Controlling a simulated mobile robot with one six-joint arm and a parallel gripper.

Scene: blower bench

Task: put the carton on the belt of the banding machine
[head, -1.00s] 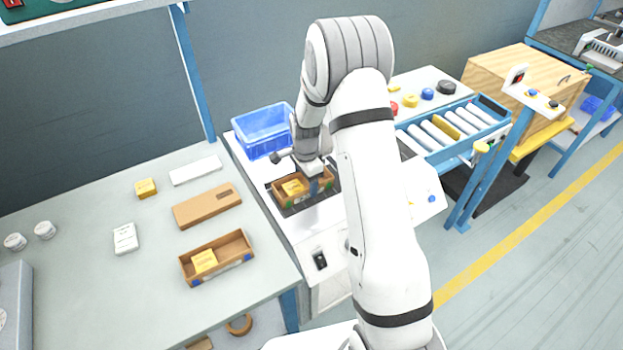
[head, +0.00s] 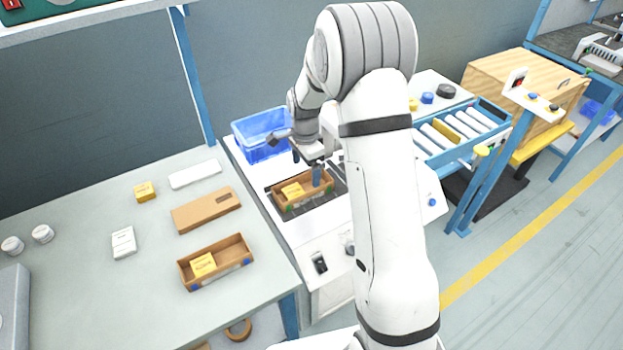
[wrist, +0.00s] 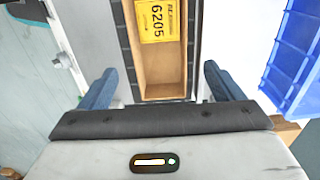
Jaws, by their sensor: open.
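An open brown carton (head: 318,190) with a yellow box (head: 292,190) inside sits on the dark belt (head: 278,187) of the white banding machine (head: 285,226). The carton also shows in the wrist view (wrist: 165,85), with the yellow box marked 6205 (wrist: 157,20) in it. My gripper (head: 307,172) is just above the carton's near end. In the wrist view my gripper (wrist: 160,90) has its blue fingers spread wide, one on each side of the carton, with gaps between. The carton's far end is out of the wrist view.
A blue bin (head: 262,140) stands behind the belt. A second open carton (head: 240,250) with a yellow box, a flat brown carton (head: 206,209) and small boxes lie on the left table (head: 80,290). A roller conveyor (head: 470,165) is at right.

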